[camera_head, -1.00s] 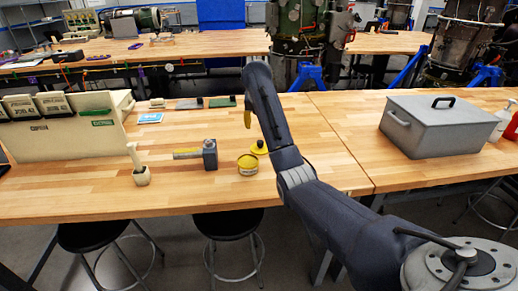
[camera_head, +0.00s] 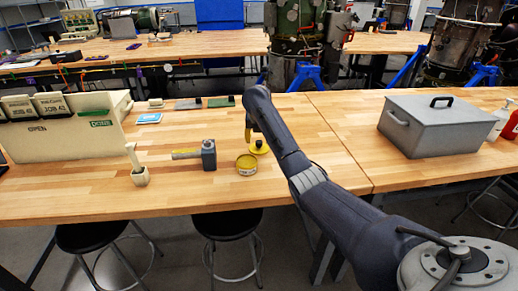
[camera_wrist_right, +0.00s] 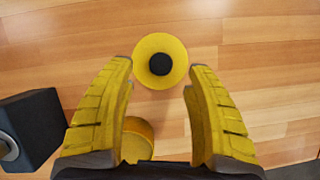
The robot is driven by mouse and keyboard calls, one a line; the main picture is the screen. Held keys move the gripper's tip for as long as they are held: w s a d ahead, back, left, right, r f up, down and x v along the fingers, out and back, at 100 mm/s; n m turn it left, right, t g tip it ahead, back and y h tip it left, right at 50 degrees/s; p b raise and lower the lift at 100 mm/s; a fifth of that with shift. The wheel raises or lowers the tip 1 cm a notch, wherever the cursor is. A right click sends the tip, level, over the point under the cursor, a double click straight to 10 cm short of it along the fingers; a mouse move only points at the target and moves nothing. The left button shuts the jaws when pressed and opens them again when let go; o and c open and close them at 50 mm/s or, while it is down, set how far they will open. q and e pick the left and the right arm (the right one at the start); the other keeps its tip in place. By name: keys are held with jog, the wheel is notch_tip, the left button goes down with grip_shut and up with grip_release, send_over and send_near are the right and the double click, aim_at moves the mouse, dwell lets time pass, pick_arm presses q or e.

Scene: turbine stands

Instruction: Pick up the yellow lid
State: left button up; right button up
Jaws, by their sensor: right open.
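The yellow lid (camera_head: 259,148) is a round disc with a dark knob, lying on the wooden table. In the right wrist view the lid (camera_wrist_right: 160,61) lies just beyond my fingertips, centred between them, with its black knob facing up. My right gripper (camera_wrist_right: 158,75) is open and empty, its two yellow fingers apart and pointing down at the lid. In the head view my right gripper (camera_head: 249,128) hangs just above and beside the lid, partly hidden by my arm. My left gripper does not show.
A yellow round tin (camera_head: 246,165) stands close to the lid; it also shows partly between my fingers (camera_wrist_right: 139,135). A white brush holder (camera_head: 139,177), a cream box (camera_head: 70,134) and a grey metal case (camera_head: 432,130) stand farther off.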

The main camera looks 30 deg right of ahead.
aim_at(259, 142)
jog(key=shift+x, duration=2.3)
jog(key=shift+c, duration=0.2)
grip_shut()
